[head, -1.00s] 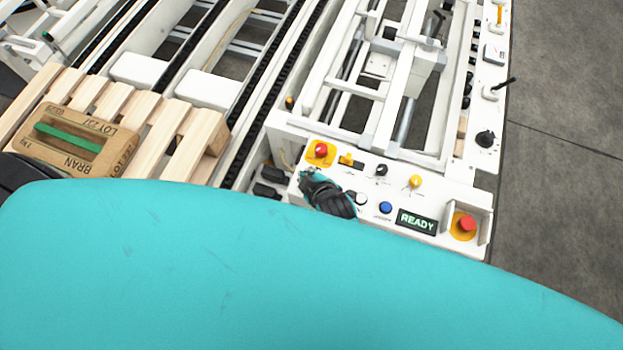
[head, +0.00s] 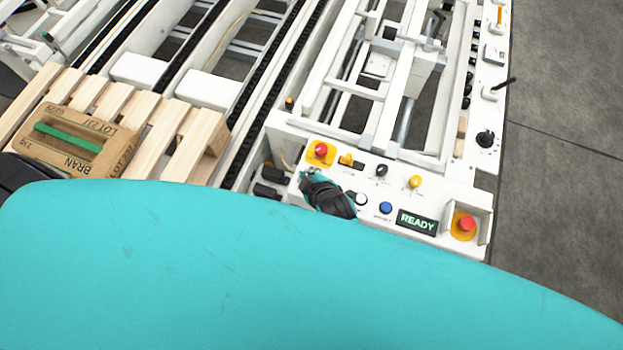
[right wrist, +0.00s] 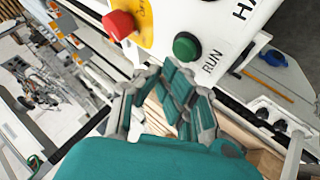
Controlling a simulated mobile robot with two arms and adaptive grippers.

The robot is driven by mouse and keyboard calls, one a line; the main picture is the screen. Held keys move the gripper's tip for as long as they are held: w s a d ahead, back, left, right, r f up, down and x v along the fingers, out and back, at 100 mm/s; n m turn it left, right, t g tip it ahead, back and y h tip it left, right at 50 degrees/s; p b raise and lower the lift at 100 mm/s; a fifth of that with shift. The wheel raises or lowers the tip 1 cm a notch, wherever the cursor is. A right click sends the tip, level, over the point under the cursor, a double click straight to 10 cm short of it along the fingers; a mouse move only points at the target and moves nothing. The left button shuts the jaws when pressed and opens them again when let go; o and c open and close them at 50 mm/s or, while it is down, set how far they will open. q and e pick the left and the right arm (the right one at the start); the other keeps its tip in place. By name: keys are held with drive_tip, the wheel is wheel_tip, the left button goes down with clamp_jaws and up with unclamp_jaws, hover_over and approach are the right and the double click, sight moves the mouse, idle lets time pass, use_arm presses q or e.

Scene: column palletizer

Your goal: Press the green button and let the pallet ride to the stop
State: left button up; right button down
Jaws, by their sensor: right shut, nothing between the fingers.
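The green button (right wrist: 187,46) shows in the right wrist view, beside the word RUN on a white panel. My right gripper (right wrist: 172,95) is shut and empty, its fingertips close to the green button; I cannot tell whether they touch. In the head view, my right gripper (head: 326,193) is over the left part of the control panel (head: 330,172), and no green button shows there. The wooden pallet (head: 190,140) lies at the left on the conveyor, bearing a brown package (head: 118,152) marked BRAN. My left gripper is not in view.
A red button on yellow (head: 320,150) sits just above the gripper, and another red button (head: 467,223) at the panel's right end. A display (head: 417,221) reads READY. White machine frames and dark chain tracks (head: 262,100) fill the back. Grey floor (head: 565,120) is clear at right.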

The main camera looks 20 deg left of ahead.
drive_tip(key=shift+f, duration=0.4)
